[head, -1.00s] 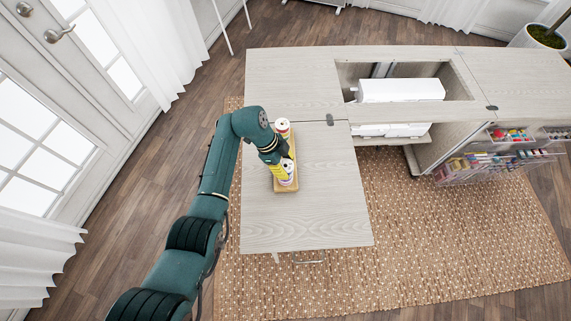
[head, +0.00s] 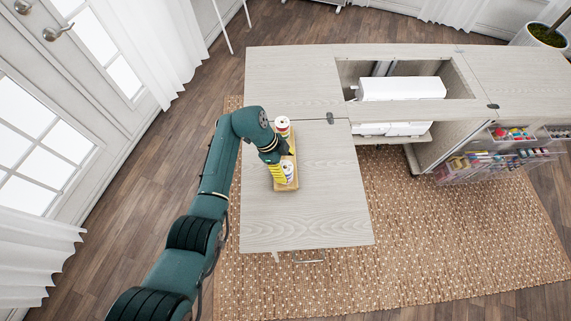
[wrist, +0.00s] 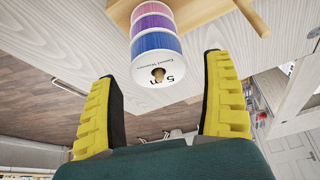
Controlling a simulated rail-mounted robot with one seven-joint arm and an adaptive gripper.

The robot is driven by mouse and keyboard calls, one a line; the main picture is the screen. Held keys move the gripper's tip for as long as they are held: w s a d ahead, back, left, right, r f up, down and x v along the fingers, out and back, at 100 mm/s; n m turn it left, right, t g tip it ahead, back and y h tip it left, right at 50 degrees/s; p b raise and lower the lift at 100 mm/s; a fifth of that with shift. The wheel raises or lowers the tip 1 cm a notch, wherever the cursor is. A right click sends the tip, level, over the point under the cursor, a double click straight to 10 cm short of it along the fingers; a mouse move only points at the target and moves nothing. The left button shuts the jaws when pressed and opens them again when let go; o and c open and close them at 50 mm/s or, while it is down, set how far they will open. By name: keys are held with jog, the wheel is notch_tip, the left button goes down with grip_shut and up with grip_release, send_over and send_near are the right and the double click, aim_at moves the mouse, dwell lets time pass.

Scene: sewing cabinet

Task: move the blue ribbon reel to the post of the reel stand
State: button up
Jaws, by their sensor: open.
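In the wrist view a stack of reels shows at the top centre: pink, purple, and the blue ribbon reel (wrist: 157,43) nearest me, with a white labelled end and a centre hole. In the head view this white-ended stack (head: 289,167) stands at the near end of the wooden reel stand (head: 293,184). A bare wooden post (wrist: 256,18) shows right of the stack in the wrist view. My gripper (wrist: 162,72) is open, its yellow fingers on either side of the stack's near end, with nothing clamped. My wrist hides the stand's middle in the head view.
Another white-and-red reel stack (head: 283,125) stands at the stand's far end. The pale table leaf (head: 310,215) is clear to the right and front. The cabinet has an opening with a white machine (head: 401,89). Thread racks (head: 495,163) hang at the right.

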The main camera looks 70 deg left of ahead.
jog(key=v, duration=1.2)
jog(key=shift+w, duration=0.1)
